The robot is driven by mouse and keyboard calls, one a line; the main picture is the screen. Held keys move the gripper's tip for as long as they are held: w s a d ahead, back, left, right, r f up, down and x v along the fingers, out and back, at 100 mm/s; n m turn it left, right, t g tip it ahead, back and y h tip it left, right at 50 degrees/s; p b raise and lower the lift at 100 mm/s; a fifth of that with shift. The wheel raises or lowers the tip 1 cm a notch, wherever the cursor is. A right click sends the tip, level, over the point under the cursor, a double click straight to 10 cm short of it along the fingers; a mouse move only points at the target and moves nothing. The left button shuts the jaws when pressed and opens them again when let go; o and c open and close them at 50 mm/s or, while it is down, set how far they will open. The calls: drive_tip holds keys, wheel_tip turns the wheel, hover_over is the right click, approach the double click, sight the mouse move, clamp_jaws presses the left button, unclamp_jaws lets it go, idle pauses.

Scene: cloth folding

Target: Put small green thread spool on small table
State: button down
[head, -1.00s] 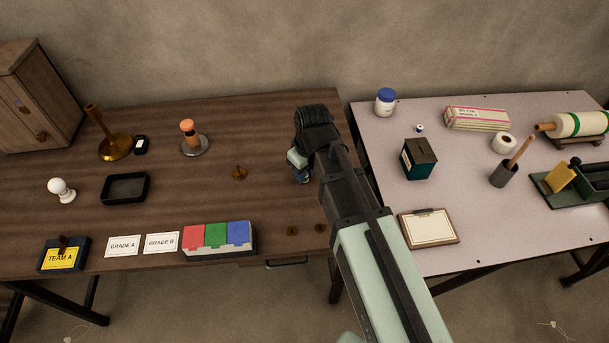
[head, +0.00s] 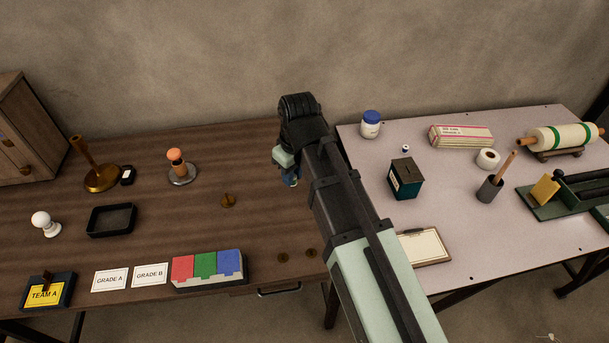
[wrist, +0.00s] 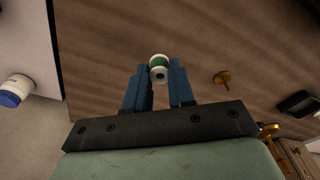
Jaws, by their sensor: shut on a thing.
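My gripper (head: 290,182) is over the right part of the brown wooden table (head: 240,240), near that table's right edge. In the wrist view, my blue fingers (wrist: 160,80) are closed on a small thread spool (wrist: 159,67) with green thread and white ends. The spool sits between the fingertips with brown wood behind it. In the head view the spool is hidden by my gripper. A light grey table (head: 370,165) stands to the right of the brown one.
The grey table holds a blue-lidded jar (head: 371,125), a dark green box (head: 405,178), a clipboard (head: 425,246) and a tape roll (head: 488,159). The brown table holds a small brass piece (head: 228,200), an orange spool on a stand (head: 176,165) and a black tray (head: 111,219).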

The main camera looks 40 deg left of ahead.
drive_tip(key=shift+w+d+r, duration=0.15)
drive_tip(key=shift+w+r, duration=0.05)
drive_tip(key=shift+r, duration=0.15)
drive_tip(key=w+d+m, duration=0.2)
drive_tip(key=w+d, duration=0.6)
drive_tip(key=w, duration=0.1)
drive_tip(key=m+t, duration=0.1)
drive_tip(key=m, duration=0.6)
hover_over(453, 228)
wheel_tip(453, 228, down, 8)
drive_tip(key=shift+h, duration=0.3)
drive_tip(key=shift+s+d+f, duration=0.1)
drive_tip(key=shift+d+f, duration=0.05)
drive_tip(key=shift+f, duration=4.75)
drive_tip(key=shift+f, duration=0.15)
